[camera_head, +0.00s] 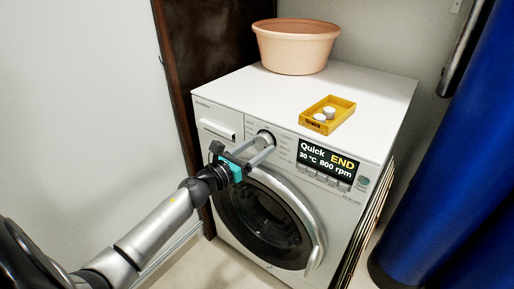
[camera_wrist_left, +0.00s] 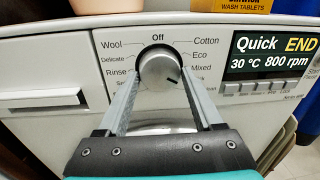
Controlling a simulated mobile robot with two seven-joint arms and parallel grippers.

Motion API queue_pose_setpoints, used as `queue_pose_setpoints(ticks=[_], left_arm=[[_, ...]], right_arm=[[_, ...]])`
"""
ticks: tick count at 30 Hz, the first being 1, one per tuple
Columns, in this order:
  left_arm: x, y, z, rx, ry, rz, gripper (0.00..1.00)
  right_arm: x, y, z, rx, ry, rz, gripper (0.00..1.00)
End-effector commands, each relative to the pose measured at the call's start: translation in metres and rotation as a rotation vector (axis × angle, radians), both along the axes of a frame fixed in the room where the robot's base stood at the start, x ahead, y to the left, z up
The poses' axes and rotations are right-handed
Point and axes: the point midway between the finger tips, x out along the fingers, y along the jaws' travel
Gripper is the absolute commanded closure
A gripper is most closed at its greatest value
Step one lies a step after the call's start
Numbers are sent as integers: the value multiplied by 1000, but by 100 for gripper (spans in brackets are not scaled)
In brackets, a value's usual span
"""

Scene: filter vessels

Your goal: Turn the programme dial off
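The programme dial (camera_wrist_left: 158,68) is a round grey-white knob on the washing machine's front panel. Its dark mark points to the lower right, below "Mixed"; "Off" is printed at the top. The dial also shows in the head view (camera_head: 266,137). My left gripper (camera_wrist_left: 160,76) has its two fingers apart, one at each side of the dial; I cannot make out contact. In the head view the left gripper (camera_head: 261,146) reaches up to the dial from the lower left. The display (camera_wrist_left: 272,53) reads "Quick END, 30 °C, 800 rpm". My right gripper is not in view.
The washer door (camera_head: 262,222) with its curved silver handle lies below the gripper. On the white top (camera_head: 237,88) stand a peach basin (camera_head: 296,48) and a yellow tray (camera_head: 341,117) with white tablets. A blue curtain-like thing (camera_head: 440,170) is at the right.

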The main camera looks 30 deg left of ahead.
Motion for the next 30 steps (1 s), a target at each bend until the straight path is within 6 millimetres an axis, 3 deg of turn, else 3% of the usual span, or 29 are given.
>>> queue_pose_setpoints(ticks=[2, 15, 30], left_arm=[[0, 0, 0, 0, 0, 0, 43], [0, 0, 0, 0, 0, 0, 91], [0, -1, 0, -147, 12, 1, 91]], right_arm=[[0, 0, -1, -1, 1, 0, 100], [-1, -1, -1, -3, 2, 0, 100], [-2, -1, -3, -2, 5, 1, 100]])
